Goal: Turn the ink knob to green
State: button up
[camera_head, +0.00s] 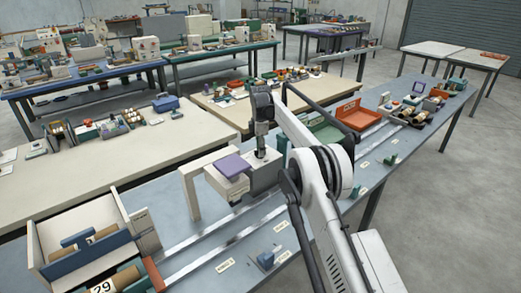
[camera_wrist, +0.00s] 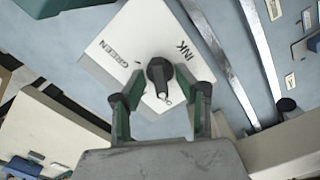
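The ink knob (camera_wrist: 158,72) is black with a pale-tipped pointer. It sits on a white panel (camera_wrist: 125,40) lettered "INK" on the right and "GREEN" on the left. In the wrist view the pointer points down the picture, toward my gripper's palm, not at the word GREEN. My gripper (camera_wrist: 160,94) is open, with one green-and-grey finger on each side of the knob; contact is not visible. In the head view my gripper (camera_head: 261,152) is over the white machine (camera_head: 209,176) with a purple pad (camera_head: 231,166); the knob cannot be made out there.
Metal rails (camera_head: 215,241) run along the blue-grey bench beside the machine. A box with rolls (camera_head: 88,240) stands at the front left. An orange tray (camera_head: 357,115) and a green tray (camera_head: 326,130) lie farther along. A beige table (camera_head: 125,148) stands to the left.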

grip_shut()
jog(key=shift+m, duration=0.4)
jog(key=m+b, duration=0.2)
jog(key=m, duration=0.2)
jog(key=shift+m, duration=0.4)
jog(key=m+b, duration=0.1)
jog(key=m, duration=0.5)
jog(key=shift+s, duration=0.1)
dwell(0.4)
grip_release()
